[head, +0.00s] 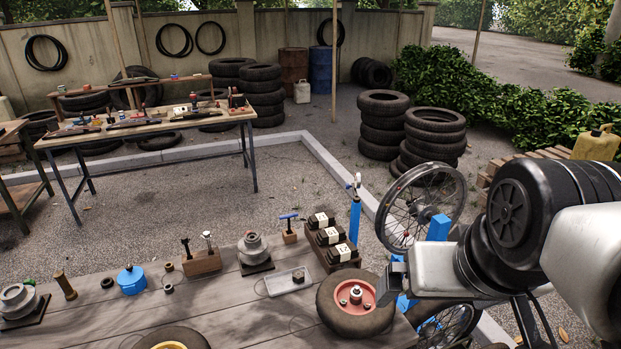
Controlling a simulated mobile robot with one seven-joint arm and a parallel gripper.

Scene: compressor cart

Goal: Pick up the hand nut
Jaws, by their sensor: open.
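I cannot tell for certain which piece is the hand nut. Small dark nut-like pieces lie on the grey plank table: a ring-shaped nut (107,283), a second small nut (168,288) and a third small piece (169,267) beside the wooden block. A wheel with a red hub (340,291) lies flat nearer my arm, with a metal stud and collar (356,294) at its centre. My gripper (393,281) is at the right edge of this wheel, seen from the side. It is open, with nothing visible in it; its fingertips are small and partly unclear.
A blue lidded pot (131,281), a wooden block with upright tools (202,262), a grey flanged part (254,250), a clear tray (287,282) and black-and-white boxes (330,238) stand on the table. A blue pump (355,213) and spoked wheel (422,208) rise behind my gripper.

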